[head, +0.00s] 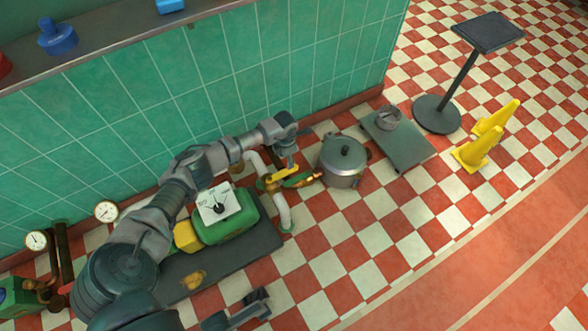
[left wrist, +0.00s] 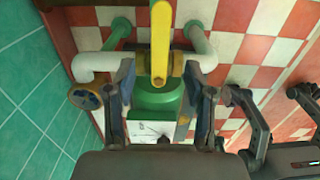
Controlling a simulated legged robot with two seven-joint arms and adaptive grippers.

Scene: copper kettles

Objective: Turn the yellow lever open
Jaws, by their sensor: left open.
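The yellow lever (head: 284,173) sits on a brass valve (head: 267,185) in a white pipe (head: 283,210). In the left wrist view the lever (left wrist: 160,42) runs up from its pivot, lengthwise along the picture. My left gripper (head: 288,158) is over the lever in the head view. In the left wrist view its two fingers (left wrist: 159,68) stand apart, one on each side of the lever, with gaps to it. Contact is not visible. My right gripper (head: 240,309) is low in the head view, its fingers apart and empty; it also shows at the right of the left wrist view (left wrist: 268,98).
A green machine (head: 232,228) with a white dial stands below the valve. A grey pot (head: 343,160) stands close right of the lever. The green tiled wall (head: 215,80) is behind. A flat scale (head: 405,145) and yellow cones (head: 478,147) are farther right. Checkered floor is open in front.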

